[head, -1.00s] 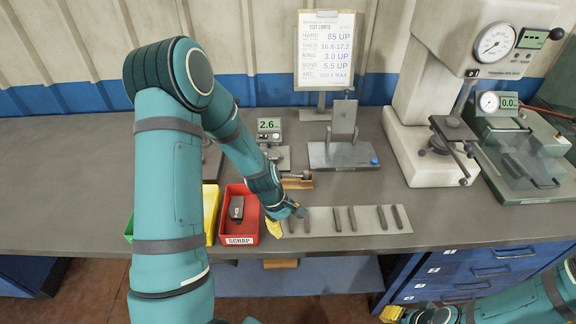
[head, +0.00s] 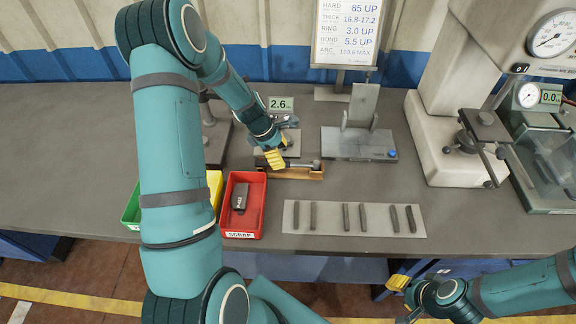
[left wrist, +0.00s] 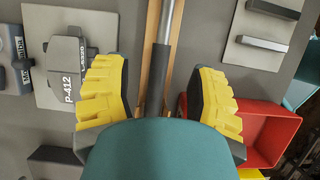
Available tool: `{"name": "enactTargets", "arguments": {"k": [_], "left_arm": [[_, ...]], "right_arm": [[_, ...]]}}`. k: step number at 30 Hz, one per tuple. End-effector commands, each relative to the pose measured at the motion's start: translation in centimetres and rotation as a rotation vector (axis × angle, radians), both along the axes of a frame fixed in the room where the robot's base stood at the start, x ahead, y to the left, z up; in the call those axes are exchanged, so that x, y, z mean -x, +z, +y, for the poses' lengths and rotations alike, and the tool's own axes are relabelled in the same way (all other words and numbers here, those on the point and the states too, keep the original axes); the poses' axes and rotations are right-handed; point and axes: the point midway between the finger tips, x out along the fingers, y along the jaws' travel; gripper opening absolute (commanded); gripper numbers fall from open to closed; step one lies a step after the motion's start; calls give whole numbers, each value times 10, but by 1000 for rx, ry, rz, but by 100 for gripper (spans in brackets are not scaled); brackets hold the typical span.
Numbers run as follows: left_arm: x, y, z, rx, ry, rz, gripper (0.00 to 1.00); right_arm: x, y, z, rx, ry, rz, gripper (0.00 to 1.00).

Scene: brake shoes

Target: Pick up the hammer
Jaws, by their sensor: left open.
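The hammer (head: 306,165) lies in a small wooden holder (head: 298,174) in the middle of the table. In the left wrist view its handle (left wrist: 158,75), dark grip and grey shaft, runs between the yellow fingers. My left gripper (head: 277,152) is open, with its fingers on either side of the handle and visible gaps between. Part of the handle is hidden by the gripper in the head view, and its near end by the wrist in the wrist view. My right gripper (head: 399,284) is low at the table's front edge; its jaw opening is unclear.
A red scrap bin (head: 258,207) holding a dark block stands left of a grey plate (head: 330,217) with several dark strips. A gauge (head: 281,104) stands behind the hammer, a grey stand (head: 358,143) to its right. The table front right is clear.

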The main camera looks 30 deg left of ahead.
Motion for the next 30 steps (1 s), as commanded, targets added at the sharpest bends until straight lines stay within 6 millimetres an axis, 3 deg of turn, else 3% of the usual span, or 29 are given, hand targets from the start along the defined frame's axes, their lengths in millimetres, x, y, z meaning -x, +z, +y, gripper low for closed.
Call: {"name": "enactTargets", "arguments": {"k": [5, 15, 25, 30], "left_arm": [[-2, -10, -4, 0, 0, 1, 57], [-11, -50, -19, 0, 0, 1, 57], [-12, -53, -21, 0, -1, 0, 56], [-12, -53, -21, 0, -1, 0, 0]], "right_arm": [[1, -2, 0, 0, 2, 2, 39], [3, -8, 1, -2, 6, 6, 39], [3, -8, 1, -2, 6, 7, 39], [3, -8, 1, -2, 6, 6, 39]]}}
